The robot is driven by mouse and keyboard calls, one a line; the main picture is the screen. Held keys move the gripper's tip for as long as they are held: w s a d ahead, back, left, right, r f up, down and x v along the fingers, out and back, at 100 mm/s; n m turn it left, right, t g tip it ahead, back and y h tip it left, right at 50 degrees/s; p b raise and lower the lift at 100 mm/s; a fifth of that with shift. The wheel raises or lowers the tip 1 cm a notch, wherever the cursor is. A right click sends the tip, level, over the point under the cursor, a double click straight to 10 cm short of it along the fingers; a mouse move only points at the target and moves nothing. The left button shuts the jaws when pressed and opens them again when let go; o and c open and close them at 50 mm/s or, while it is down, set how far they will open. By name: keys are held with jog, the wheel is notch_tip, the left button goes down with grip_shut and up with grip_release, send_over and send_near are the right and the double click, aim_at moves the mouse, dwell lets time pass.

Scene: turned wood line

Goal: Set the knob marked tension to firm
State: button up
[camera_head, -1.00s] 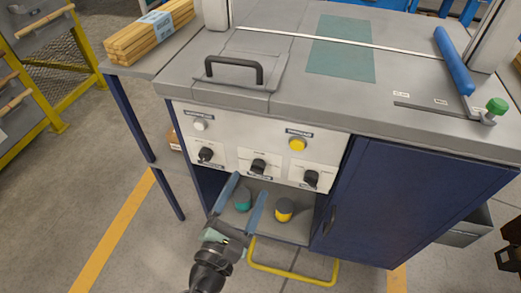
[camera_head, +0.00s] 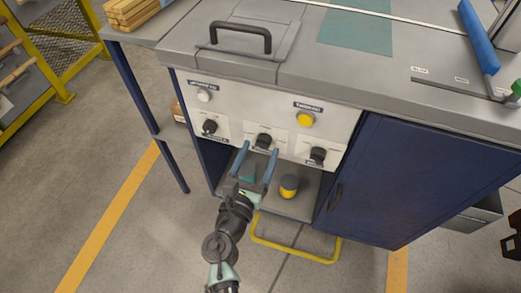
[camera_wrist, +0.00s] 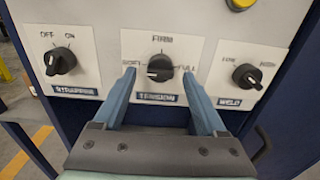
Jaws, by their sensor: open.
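The tension knob (camera_wrist: 160,67) is black, on a white plate marked soft at left, firm at top and full at right. Its pale mark appears to point left, towards soft. The same knob (camera_head: 264,141) is the middle one on the panel in the head view. My gripper (camera_wrist: 159,75) is open, its two blue fingers appearing on either side of the knob in the wrist view. In the head view my gripper (camera_head: 260,150) is just below and in front of the knob. I cannot tell whether the fingers touch it.
An off/on knob (camera_wrist: 60,61) is at left and a weld knob (camera_wrist: 246,76) at right, close to the fingers. A white button (camera_head: 204,95) and yellow button (camera_head: 305,119) sit above. A yellow rail (camera_head: 295,252) juts out low.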

jog(key=shift+x, duration=0.8)
grip_shut()
